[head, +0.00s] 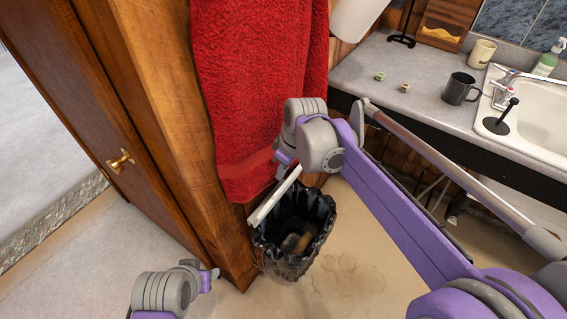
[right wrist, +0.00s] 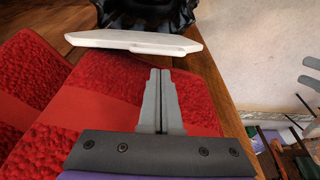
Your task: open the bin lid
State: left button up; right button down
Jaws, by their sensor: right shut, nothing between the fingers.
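The bin (head: 282,262) stands on the floor beside the wooden cabinet. It is lined with a black bag, its mouth is uncovered, and dark and brown contents show inside. Its white lid (head: 273,203) stands raised and steeply tilted at the rim nearer the cabinet. In the right wrist view the lid (right wrist: 132,40) lies across the picture, just beyond my fingertips, with the black bag (right wrist: 150,12) behind it. My right gripper (right wrist: 160,72) is shut and empty, close to the lid; contact is unclear. My left gripper (head: 212,275) is low at the left; its fingers are too small to judge.
A red towel (head: 255,80) hangs against the cabinet (head: 165,110) above the bin, close around my right gripper. The counter (head: 430,90) at the right holds a dark mug (head: 459,88), a cream cup (head: 481,53) and a sink (head: 540,120). Floor right of the bin is clear.

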jog(key=shift+x, duration=1.75)
jog(key=shift+t+y, duration=0.3)
jog(key=shift+y, duration=0.1)
jog(key=s+d, duration=0.1)
jog(key=s+d+f+b, duration=0.1)
jog(key=d, duration=0.1)
jog(key=shift+s+d+f, duration=0.1)
jog(key=shift+f, duration=0.1)
